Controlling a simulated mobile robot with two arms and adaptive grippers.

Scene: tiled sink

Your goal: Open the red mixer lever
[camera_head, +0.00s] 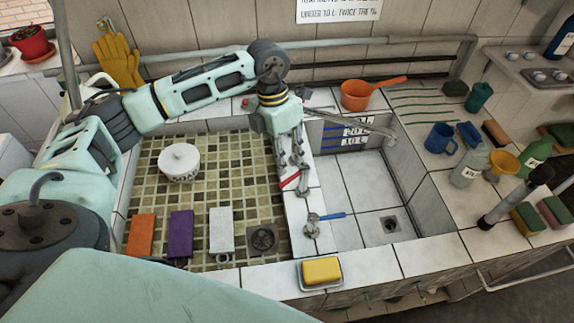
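The red mixer lever (290,180) is a short red handle on the metal mixer, on the tiled divider between the two basins. It points down and to the left. The blue lever (332,216) sits nearer the front on the same mixer and points right. My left gripper (293,162) hangs from above, just behind the red lever. Its two fingers look apart, with nothing seen between them. The tips are close above the lever; I cannot tell whether they touch it. My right gripper does not show.
The left mosaic basin holds a white pot (179,161), and orange (141,235), purple (181,233) and white (221,230) blocks. The right basin (345,215) is bare around its drain. A metal spout (352,122) crosses behind. A yellow sponge (321,270) lies on the front edge.

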